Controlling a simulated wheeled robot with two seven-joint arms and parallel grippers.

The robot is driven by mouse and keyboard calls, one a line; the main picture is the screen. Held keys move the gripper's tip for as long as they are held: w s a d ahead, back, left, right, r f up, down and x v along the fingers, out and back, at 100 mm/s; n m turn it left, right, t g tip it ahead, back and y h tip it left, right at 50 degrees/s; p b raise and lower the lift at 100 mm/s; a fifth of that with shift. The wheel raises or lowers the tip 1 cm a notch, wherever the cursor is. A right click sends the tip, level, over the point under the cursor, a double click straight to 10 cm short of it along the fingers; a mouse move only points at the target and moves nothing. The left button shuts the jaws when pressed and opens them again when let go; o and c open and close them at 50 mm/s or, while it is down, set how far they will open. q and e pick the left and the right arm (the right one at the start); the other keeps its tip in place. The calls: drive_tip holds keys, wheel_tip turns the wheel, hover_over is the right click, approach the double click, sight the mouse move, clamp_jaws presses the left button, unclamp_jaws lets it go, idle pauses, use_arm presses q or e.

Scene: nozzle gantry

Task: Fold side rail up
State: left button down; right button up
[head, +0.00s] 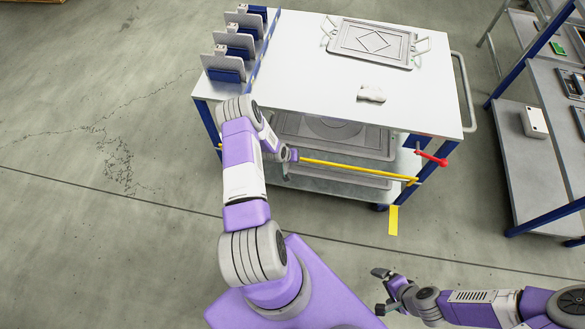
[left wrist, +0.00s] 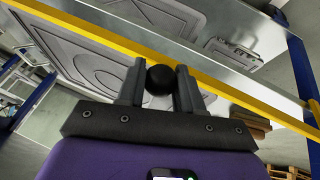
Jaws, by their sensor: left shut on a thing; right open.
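The yellow side rail (head: 345,169) runs along the near side of the white-topped cart (head: 320,75), below the tabletop and in front of the lower shelves. It slopes slightly down to the right in the head view. In the left wrist view the rail (left wrist: 235,93) crosses diagonally behind the fingers. My left gripper (head: 292,156) is at the rail's left part; in the left wrist view it (left wrist: 160,85) is shut on a round black knob (left wrist: 159,80) in front of the rail. My right gripper (head: 380,290) is open and empty, low over the floor, apart from the cart.
A red-ended lever (head: 431,158) sticks out at the cart's near right corner. On the top are a grey tray (head: 374,43), a white piece (head: 371,94) and upright plates (head: 233,48). A yellow strip (head: 393,220) is below the corner. A shelf rack (head: 540,130) stands right; left floor is clear.

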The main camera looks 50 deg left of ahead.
use_arm(q)
drive_tip(key=shift+w+a+r+b, duration=0.2)
drive_tip(key=shift+w+a+b, duration=0.15)
drive_tip(key=shift+w, duration=0.15)
drive_tip(key=shift+w+a+r+b, duration=0.2)
drive_tip(key=shift+w+a, duration=0.1)
drive_tip(key=shift+w, duration=0.2)
drive_tip(key=c, duration=0.8)
unclamp_jaws()
drive_tip(key=shift+f, duration=0.1)
drive_tip(key=p+v, duration=0.2)
drive_tip(key=v, duration=0.5)
drive_tip(key=shift+s+r, duration=0.1)
drive_tip(key=shift+r, duration=0.2)
drive_tip(key=shift+d, duration=0.15)
